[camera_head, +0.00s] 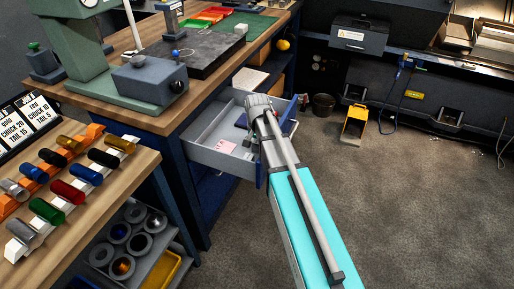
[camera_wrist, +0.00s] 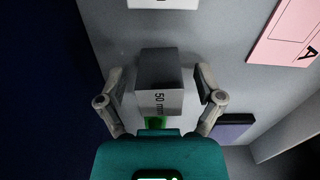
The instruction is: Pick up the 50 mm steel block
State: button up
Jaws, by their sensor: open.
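The 50 mm steel block (camera_wrist: 160,72) is a grey block marked "50 mm" in the wrist view. It stands inside the open drawer (camera_head: 207,157). My gripper (camera_wrist: 160,88) is open, with one finger on each side of the block. I cannot tell whether the fingers touch it; a gap seems to show on each side. In the head view my gripper (camera_head: 258,105) reaches down into the drawer, and the block is hidden there behind my arm.
A pink card (camera_wrist: 288,32) and a dark blue block (camera_wrist: 234,127) lie to the right in the wrist view. A white label (camera_wrist: 163,3) shows at the top. The drawer walls stand close around my gripper. Bare floor (camera_head: 400,190) lies to the right of the bench.

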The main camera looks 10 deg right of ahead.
dwell(0.4)
grip_shut()
